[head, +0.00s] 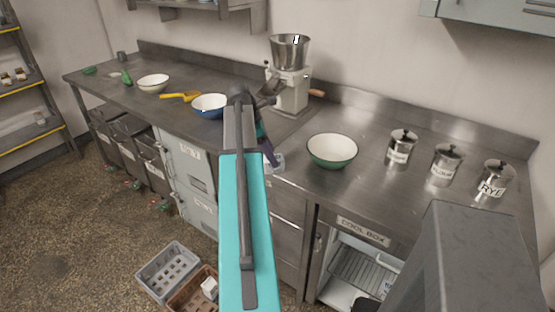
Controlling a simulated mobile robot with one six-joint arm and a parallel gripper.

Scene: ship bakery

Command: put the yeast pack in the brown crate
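The brown crate (181,305) stands on the floor at the bottom of the head view, partly cut off by the frame edge and partly behind my arm. A small white pack (209,288) shows in it, at its right side; I cannot tell if it is the yeast pack. My gripper (272,162) is mostly behind my teal arm, above the counter's front edge. A small pale object (278,162) shows right at its tip. I cannot tell if the fingers hold this object or only overlap it, nor whether they are open.
A grey crate (151,279) stands left of the brown one. The steel counter (365,183) holds a green-rimmed bowl (332,149), a blue bowl (209,106), a mill (290,85) and several canisters (400,150). The cool box (350,275) below stands open.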

